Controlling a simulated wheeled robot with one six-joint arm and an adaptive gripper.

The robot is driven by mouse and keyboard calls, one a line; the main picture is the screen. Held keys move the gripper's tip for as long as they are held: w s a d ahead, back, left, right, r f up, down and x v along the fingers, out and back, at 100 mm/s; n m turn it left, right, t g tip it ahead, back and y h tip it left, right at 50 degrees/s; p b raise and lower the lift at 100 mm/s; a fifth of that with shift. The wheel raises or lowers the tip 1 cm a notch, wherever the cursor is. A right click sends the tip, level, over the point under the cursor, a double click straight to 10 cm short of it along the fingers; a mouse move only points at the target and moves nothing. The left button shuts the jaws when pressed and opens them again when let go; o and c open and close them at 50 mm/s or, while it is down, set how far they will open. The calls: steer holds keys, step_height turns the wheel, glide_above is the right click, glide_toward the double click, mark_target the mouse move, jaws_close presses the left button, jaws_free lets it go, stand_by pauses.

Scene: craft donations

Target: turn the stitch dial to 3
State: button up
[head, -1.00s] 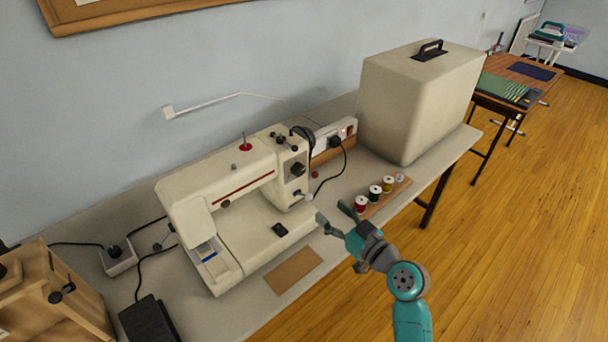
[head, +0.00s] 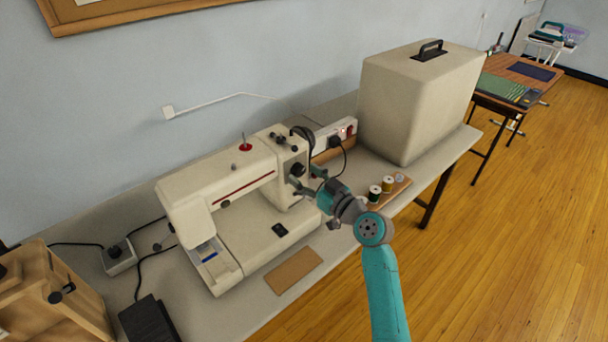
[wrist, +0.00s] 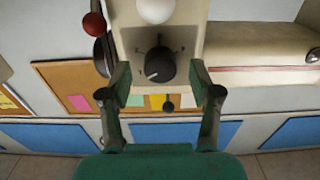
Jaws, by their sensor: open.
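The sewing machine (head: 230,185) is cream with a red stripe and stands on the table. Its black stitch dial (head: 297,169) is on the end column. In the wrist view the dial (wrist: 160,66) has a pale pointer mark toward the lower left, with small marks around it too small to read. My gripper (head: 306,178) is open at the dial. In the wrist view the fingers of my gripper (wrist: 161,82) are apart, one on each side of the dial, not closed on it. I cannot tell how far the tips are from the panel.
A white knob (wrist: 154,9) sits close to the dial, and a small dark knob (wrist: 168,104) is on its other side. The beige case (head: 415,105) stands behind at the right. Thread spools (head: 387,184) stand on a wooden rack near my arm.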

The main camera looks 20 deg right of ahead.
steer(key=shift+w+a, duration=0.25)
steer(key=shift+w, duration=0.2)
steer(key=c, duration=1.1)
steer(key=shift+c, duration=0.2)
